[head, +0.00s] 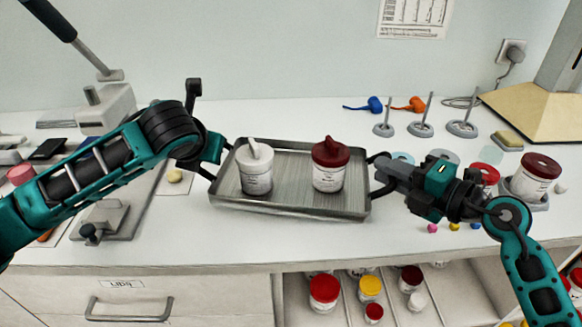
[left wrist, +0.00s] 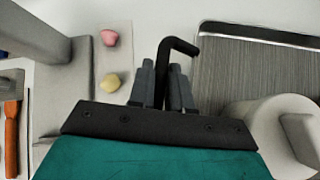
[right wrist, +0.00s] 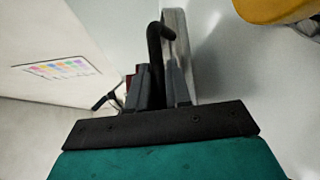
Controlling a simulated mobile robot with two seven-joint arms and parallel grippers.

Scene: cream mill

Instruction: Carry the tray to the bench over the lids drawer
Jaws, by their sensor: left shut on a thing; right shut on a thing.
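The metal tray (head: 290,208) is at the middle of the bench in the head view, carrying a white-lidded jar (head: 256,172) and a dark red-lidded jar (head: 329,168). My left gripper (head: 213,162) is shut on the tray's left handle, and the black handle (left wrist: 177,46) shows between the fingers in the left wrist view. My right gripper (head: 385,174) is shut on the right handle; that handle (right wrist: 155,45) shows in the right wrist view. I cannot tell whether the tray touches the bench. The lids drawer (head: 128,298), with a label and bar handle, is at the lower left.
A grey press-like stand (head: 105,220) occupies the bench above the lids drawer, left of the tray. Small stands (head: 421,130), blue and orange scoops (head: 409,104) and a large red-lidded jar (head: 535,176) are to the right. An open shelf of jars (head: 325,291) lies below the bench.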

